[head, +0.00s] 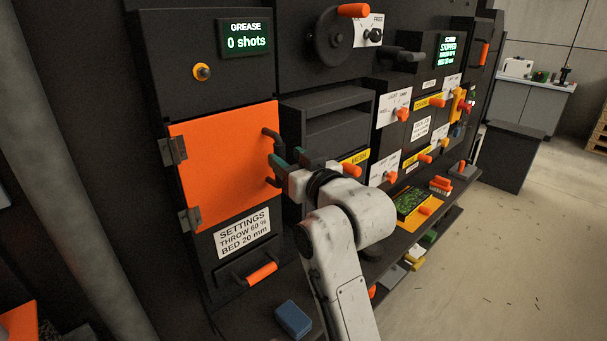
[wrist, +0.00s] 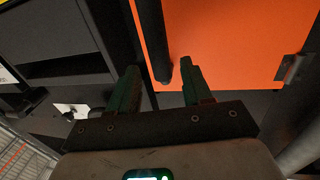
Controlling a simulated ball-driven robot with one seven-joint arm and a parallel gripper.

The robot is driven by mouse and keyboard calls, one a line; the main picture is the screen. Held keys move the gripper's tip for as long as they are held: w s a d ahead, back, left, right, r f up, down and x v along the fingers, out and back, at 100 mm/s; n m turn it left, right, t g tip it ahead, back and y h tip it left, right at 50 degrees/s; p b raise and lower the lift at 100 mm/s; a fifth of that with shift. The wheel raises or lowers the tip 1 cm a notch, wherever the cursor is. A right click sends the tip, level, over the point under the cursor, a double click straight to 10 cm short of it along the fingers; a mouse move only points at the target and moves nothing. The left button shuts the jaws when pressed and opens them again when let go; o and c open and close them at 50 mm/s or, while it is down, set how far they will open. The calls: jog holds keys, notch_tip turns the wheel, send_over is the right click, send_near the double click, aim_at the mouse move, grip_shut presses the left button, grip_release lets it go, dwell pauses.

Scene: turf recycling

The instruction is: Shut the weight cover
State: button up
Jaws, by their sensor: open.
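A large orange cover (head: 222,155), hinged on its left side, is on the dark cabinet at the left in the head view. It looks flat or nearly flat against the front; I cannot tell whether it is fully closed. No label on it names it as the weight cover. Its dark bar handle (head: 270,135) is at the right edge. My gripper (head: 287,160) is at this handle. In the wrist view, the orange cover (wrist: 225,45) fills the upper right, and the handle (wrist: 152,40) ends between my open green fingers (wrist: 157,92), with visible gaps to both.
Above is a grease display (head: 245,38) reading 0 shots. Below are a settings sign (head: 242,233) and an orange-handled drawer (head: 262,273). A blue block (head: 293,319) lies on the ledge. Orange-handled controls line the panel to the right.

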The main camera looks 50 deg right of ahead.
jog(key=b+v, duration=0.1)
jog(key=v, duration=0.5)
jog(key=shift+s, duration=0.2)
jog(key=shift+f, duration=0.1)
